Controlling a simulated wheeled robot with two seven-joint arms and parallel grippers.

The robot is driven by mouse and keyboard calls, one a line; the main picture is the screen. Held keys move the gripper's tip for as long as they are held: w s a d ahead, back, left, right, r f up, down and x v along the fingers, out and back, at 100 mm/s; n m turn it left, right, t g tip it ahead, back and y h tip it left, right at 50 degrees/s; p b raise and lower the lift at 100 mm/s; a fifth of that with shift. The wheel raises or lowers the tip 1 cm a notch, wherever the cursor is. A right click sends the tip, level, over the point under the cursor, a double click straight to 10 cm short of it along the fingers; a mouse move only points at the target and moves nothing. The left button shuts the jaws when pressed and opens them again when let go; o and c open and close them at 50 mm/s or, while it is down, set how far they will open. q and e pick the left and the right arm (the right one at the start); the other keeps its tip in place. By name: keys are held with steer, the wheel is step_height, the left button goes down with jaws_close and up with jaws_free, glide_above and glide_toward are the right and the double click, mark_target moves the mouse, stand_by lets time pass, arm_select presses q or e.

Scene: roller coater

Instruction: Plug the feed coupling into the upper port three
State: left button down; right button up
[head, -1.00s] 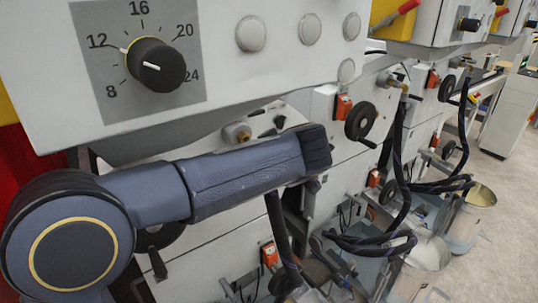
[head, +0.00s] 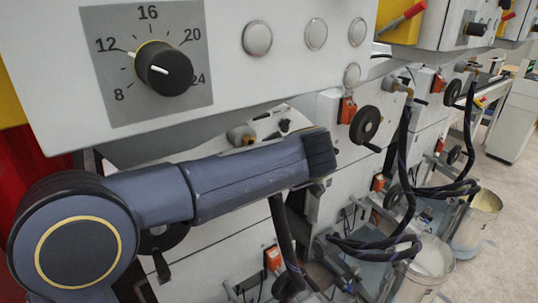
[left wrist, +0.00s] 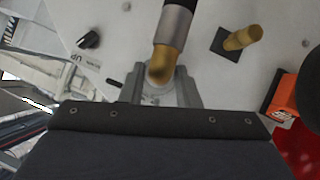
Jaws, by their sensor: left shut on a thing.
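My left gripper (left wrist: 160,88) is shut on the feed coupling (left wrist: 165,62), a brass end with a silver and black sleeve, in the left wrist view. A bare brass port (left wrist: 242,38) on a dark square plate sits to the right of the coupling, apart from it. In the head view the left arm reaches across from the left and its gripper is hidden beyond the dark wrist end. A dark hose (head: 281,225) hangs below that wrist. A brass port (head: 240,135) shows just above the forearm. I cannot tell the port numbers. My right gripper is not in view.
A panel with a dial (head: 163,68) overhangs the arm. A black handwheel (head: 366,125) and an orange box (head: 347,110) stand right of the wrist. Looped hoses (head: 375,245) hang farther right near metal buckets (head: 432,262). Open floor lies at far right.

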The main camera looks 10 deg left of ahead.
arm_select(q)
steer(key=shift+w+a, duration=0.3)
stand_by(0.7)
steer(key=shift+w+a+r, duration=0.35)
steer(key=shift+w+a, duration=0.15)
steer(key=shift+a, duration=0.15)
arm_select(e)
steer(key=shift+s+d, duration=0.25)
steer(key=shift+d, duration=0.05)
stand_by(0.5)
arm_select(q)
steer(key=shift+s+d, duration=0.1)
steer(key=shift+d, duration=0.05)
steer(key=shift+s+d, duration=0.45)
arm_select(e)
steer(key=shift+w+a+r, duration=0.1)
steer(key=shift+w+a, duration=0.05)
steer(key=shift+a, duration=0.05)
arm_select(q)
steer(key=shift+s+d, duration=0.1)
steer(key=shift+s, duration=0.05)
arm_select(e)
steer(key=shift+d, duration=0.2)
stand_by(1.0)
